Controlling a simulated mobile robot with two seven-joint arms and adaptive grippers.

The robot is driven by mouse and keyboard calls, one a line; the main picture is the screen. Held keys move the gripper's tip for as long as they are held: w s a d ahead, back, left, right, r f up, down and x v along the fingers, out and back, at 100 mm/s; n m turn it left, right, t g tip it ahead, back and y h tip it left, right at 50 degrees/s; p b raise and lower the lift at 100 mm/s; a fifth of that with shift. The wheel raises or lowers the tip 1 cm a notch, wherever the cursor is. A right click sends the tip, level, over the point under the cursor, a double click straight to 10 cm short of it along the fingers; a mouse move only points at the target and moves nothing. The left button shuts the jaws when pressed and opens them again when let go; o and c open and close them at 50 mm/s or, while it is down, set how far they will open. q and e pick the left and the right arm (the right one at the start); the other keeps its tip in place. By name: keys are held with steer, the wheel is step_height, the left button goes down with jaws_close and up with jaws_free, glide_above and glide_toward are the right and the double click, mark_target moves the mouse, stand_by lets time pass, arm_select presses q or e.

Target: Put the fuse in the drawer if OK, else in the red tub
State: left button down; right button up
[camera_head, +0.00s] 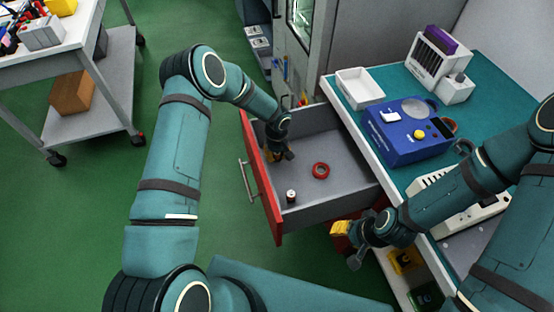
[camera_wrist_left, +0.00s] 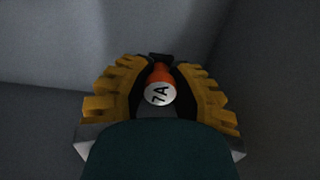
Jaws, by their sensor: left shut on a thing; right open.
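The drawer (camera_head: 262,190) has a red front and grey inside and stands open. My left gripper (camera_head: 279,154) is down inside it near the far left corner. It is shut on the fuse (camera_wrist_left: 161,88), which shows in the left wrist view as an orange body with a pale end marked "7A". In the head view the held fuse is hidden. My right gripper (camera_head: 346,245) is open and appears empty, in front of the drawer's right side. A red patch beside it may be the red tub, but it is mostly hidden.
In the drawer lie a red ring (camera_head: 321,170) and a small upright white and dark cylinder (camera_head: 291,196). On the green-topped bench are a blue device (camera_head: 400,148) with a yellow button, and a white tray (camera_head: 359,88). A white cart (camera_head: 80,45) stands at the left.

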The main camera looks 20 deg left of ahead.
mark_target(277, 159)
arm_select(q)
step_height(277, 159, down, 3)
steer(key=shift+r, duration=0.1)
steer(key=shift+b, duration=0.3)
steer(key=shift+f, duration=0.3)
steer(key=c, duration=0.9)
jaws_free()
steer(key=shift+r, duration=0.1)
